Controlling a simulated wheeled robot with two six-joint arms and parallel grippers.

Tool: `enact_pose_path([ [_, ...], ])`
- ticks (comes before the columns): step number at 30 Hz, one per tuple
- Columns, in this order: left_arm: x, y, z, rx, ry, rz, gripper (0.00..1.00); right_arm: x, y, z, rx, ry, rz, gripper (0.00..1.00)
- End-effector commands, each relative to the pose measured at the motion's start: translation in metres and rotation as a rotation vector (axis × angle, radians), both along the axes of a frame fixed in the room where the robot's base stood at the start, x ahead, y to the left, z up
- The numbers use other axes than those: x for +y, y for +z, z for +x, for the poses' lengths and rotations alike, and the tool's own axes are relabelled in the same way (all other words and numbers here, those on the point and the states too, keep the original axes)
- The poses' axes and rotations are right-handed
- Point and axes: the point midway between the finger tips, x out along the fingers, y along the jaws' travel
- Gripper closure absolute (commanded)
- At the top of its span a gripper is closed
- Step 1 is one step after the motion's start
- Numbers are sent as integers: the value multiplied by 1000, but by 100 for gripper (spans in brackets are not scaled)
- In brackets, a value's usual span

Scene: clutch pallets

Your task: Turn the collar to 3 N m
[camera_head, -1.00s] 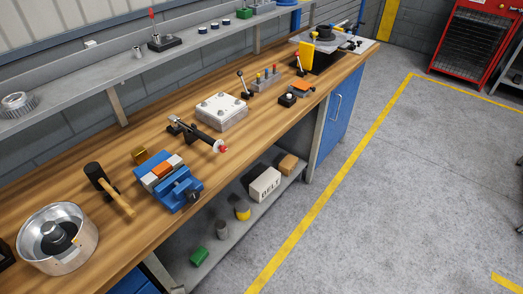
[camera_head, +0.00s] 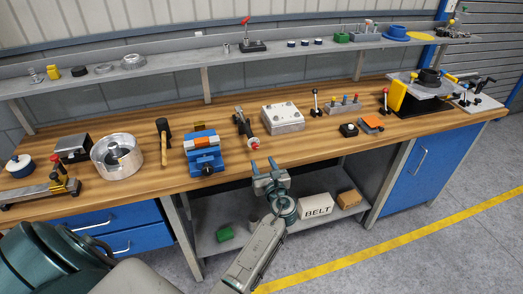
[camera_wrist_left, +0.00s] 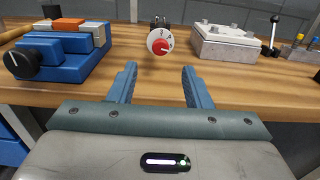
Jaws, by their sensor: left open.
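The torque tool (camera_head: 242,122) lies in a dark stand on the wooden bench, its end facing the front edge. At that end is a white collar with a red centre (camera_head: 253,143). In the left wrist view the white collar (camera_wrist_left: 154,36) shows face-on with small marks and a red knob (camera_wrist_left: 160,47); the marks are too small to read. My left gripper (camera_head: 264,164) is open and empty in front of the bench edge, below and short of the collar. In the left wrist view its fingers (camera_wrist_left: 157,72) stand either side of the collar, apart from it. My right gripper is out of view.
A blue vise (camera_head: 204,160) stands left of the tool, and a grey block with bolts (camera_head: 282,118) stands to its right. A hammer (camera_head: 164,140) and a metal pot (camera_head: 117,156) are further left. The lower shelf holds a BELT box (camera_head: 316,208).

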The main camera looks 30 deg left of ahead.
Motion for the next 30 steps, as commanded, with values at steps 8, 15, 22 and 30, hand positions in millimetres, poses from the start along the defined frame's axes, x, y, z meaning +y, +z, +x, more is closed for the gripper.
enact_pose_path([
  [8,41,3,35,1,0,1,55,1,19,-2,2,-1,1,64],
  [15,60,1,51,-1,-1,-2,55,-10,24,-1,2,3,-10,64],
  [22,62,-1,53,-1,-1,-3,55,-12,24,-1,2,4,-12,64],
  [30,62,-1,53,-1,-1,-3,89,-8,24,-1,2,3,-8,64],
])
